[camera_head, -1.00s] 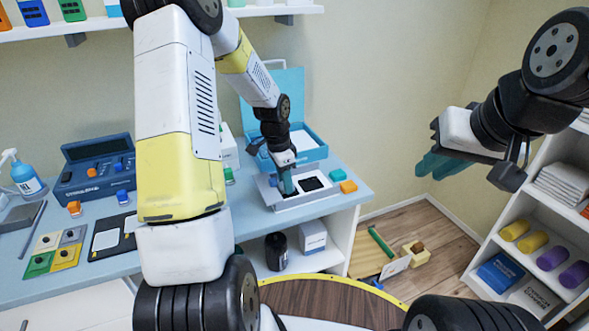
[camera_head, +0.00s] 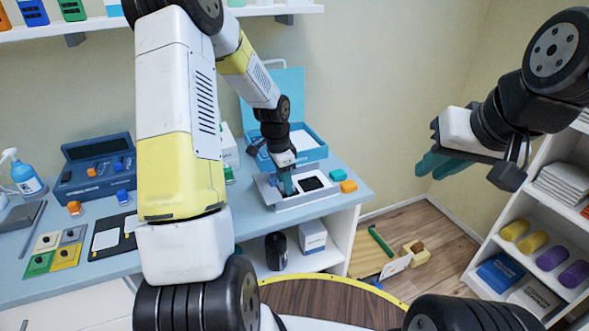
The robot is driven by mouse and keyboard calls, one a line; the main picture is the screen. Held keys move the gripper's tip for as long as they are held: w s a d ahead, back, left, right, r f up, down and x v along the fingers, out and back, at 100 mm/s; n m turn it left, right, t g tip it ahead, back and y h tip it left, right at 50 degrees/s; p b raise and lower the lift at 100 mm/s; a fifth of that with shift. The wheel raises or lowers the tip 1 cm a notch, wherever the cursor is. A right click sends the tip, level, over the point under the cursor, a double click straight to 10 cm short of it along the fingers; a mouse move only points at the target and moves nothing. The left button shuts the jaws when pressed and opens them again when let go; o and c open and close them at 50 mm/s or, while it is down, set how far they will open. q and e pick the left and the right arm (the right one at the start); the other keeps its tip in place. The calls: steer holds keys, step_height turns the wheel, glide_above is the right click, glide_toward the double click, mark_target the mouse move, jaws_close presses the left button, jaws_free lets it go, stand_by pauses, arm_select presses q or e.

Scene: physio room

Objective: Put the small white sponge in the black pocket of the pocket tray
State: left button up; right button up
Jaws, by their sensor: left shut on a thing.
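The pocket tray (camera_head: 281,207) is a light grey tray near the right end of the blue desk. Its black pocket (camera_head: 312,183) shows as a dark square on the right. My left gripper (camera_head: 288,192) points down over the left part of the tray, just left of the black pocket, with its teal fingertips low at the tray. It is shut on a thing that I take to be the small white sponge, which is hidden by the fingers. My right gripper (camera_head: 428,165) is away from the desk at the right; its finger gap is unclear.
An open blue case (camera_head: 310,146) stands behind the tray. A teal block (camera_head: 337,176) and an orange block (camera_head: 348,186) lie right of it. My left arm hides the desk's middle. A shelf (camera_head: 480,240) with rolls and towels stands at the right.

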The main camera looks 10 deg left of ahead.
stand_by(0.3)
arm_select(q)
steer(key=o, duration=1.8)
steer(key=shift+c, duration=0.2)
steer(key=shift+r, duration=3.5)
